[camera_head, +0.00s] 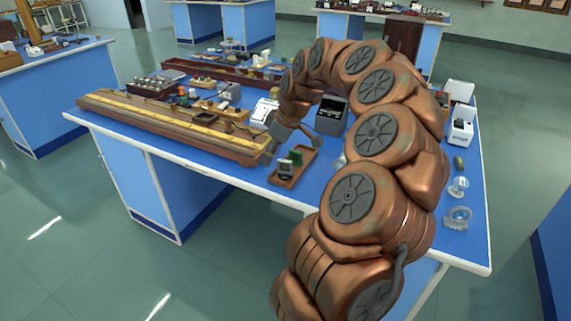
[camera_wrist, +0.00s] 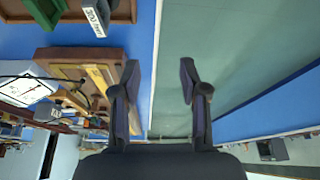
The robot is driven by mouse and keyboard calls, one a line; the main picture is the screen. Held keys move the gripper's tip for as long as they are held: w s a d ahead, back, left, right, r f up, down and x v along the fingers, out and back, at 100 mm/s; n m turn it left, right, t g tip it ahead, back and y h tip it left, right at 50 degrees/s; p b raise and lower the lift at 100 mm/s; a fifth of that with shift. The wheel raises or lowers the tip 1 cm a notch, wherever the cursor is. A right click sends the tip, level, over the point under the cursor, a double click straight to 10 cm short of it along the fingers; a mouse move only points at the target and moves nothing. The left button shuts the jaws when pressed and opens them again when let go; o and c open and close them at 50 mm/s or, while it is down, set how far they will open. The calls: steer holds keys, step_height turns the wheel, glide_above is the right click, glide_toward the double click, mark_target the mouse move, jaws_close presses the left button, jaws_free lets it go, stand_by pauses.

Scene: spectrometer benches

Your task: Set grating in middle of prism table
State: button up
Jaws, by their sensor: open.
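My gripper (camera_wrist: 158,68) is open and empty in the wrist view, its two dark fingers spread over the table edge. In the head view my arm bends down to the near side of the blue bench, with the gripper end beside a small brown tray (camera_head: 299,180). A dark green upright piece (camera_head: 297,157) and a grey piece (camera_head: 285,169) are in the tray. In the wrist view a grey block with printed lettering (camera_wrist: 97,17) shows at the upper left, possibly the grating. I cannot pick out the prism table for certain.
A long wooden bench with a yellow scale (camera_head: 160,116) lies left of the tray. White boxed instruments (camera_head: 461,126) and small clear pieces (camera_head: 458,187) are at the right. Bare blue tabletop (camera_head: 235,178) lies along the front edge. My arm hides the bench middle.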

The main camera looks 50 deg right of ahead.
glide_toward(286, 161)
step_height(286, 161, down, 3)
steer(key=a, duration=0.2)
steer(key=shift+w+d+f+m+h+p, duration=0.15)
steer(key=shift+w+f+p, duration=0.1)
steer(key=shift+f, duration=0.25)
steer(key=shift+w+f+m+h+p, duration=0.1)
steer(key=shift+f+m+h+p, duration=0.1)
steer(key=shift+f, duration=0.35)
steer(key=shift+w+d+p+x, duration=0.15)
steer(key=shift+p+x, duration=0.1)
steer(key=shift+x, duration=0.65)
steer(key=shift+w+p+x, duration=0.2)
steer(key=shift+p+x, duration=0.05)
steer(key=shift+x, duration=0.65)
steer(key=shift+w+d+p+x, duration=0.15)
steer(key=shift+p+x, duration=0.1)
steer(key=shift+x, duration=0.7)
steer(key=shift+a+r, duration=0.1)
steer(key=shift+r, duration=0.1)
jaws_close()
